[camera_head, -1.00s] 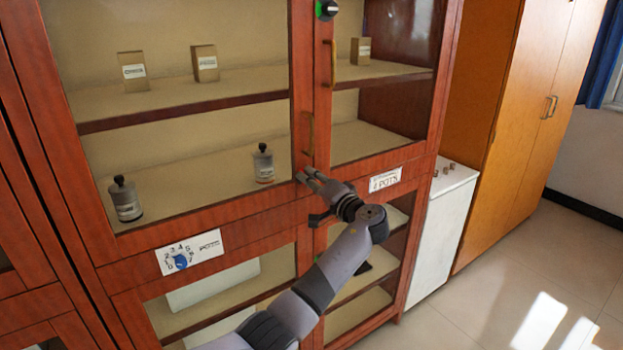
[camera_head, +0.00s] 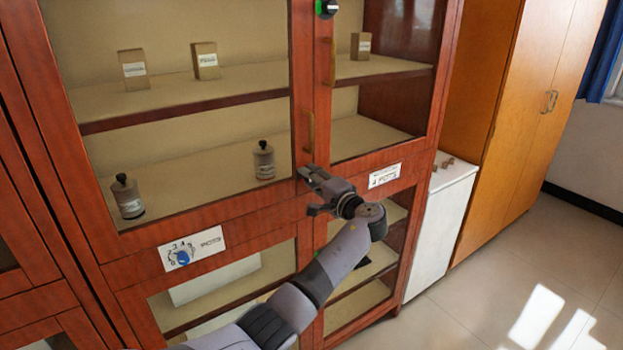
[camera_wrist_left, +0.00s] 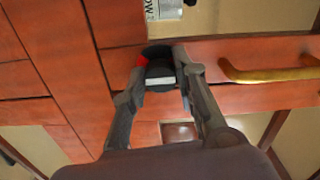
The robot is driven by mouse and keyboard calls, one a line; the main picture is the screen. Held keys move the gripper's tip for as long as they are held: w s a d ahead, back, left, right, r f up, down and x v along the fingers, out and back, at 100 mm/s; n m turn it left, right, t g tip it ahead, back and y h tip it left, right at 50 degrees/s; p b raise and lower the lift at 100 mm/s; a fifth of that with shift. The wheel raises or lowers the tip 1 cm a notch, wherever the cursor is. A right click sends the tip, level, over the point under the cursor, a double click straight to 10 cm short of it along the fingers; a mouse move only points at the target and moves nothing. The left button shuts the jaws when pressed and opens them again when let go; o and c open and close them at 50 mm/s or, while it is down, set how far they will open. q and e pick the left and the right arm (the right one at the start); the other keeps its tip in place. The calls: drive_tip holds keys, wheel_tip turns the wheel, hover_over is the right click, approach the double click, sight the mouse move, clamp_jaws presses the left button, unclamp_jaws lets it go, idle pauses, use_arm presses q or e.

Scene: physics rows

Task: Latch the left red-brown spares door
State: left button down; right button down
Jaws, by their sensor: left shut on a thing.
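The left red-brown door (camera_head: 200,220) is a glazed upper cabinet door with a brass handle (camera_head: 308,132) on its right stile. It looks closed, flush with its neighbour. My left gripper (camera_head: 306,174) is at its lower right corner, just below the handle. In the left wrist view, my left gripper (camera_wrist_left: 162,80) is shut on a dark round latch knob (camera_wrist_left: 160,68) with a pale bar and a red patch beside it. The brass handle also shows there (camera_wrist_left: 268,73), right of the fingers and clear of them. In the head view the gripper hides this knob. My right gripper is out of view.
A similar black knob with a green patch (camera_head: 326,8) sits higher on the right door, beside another brass handle (camera_head: 332,60). Grey pots (camera_head: 263,160) and small boxes (camera_head: 205,62) stand inside. A white low cabinet (camera_head: 440,225) stands to the right, with open floor beyond.

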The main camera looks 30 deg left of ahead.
use_arm(q)
drive_tip(key=c, duration=1.3)
unclamp_jaws()
drive_tip(key=v, duration=1.2)
drive_tip(key=shift+f, duration=0.1)
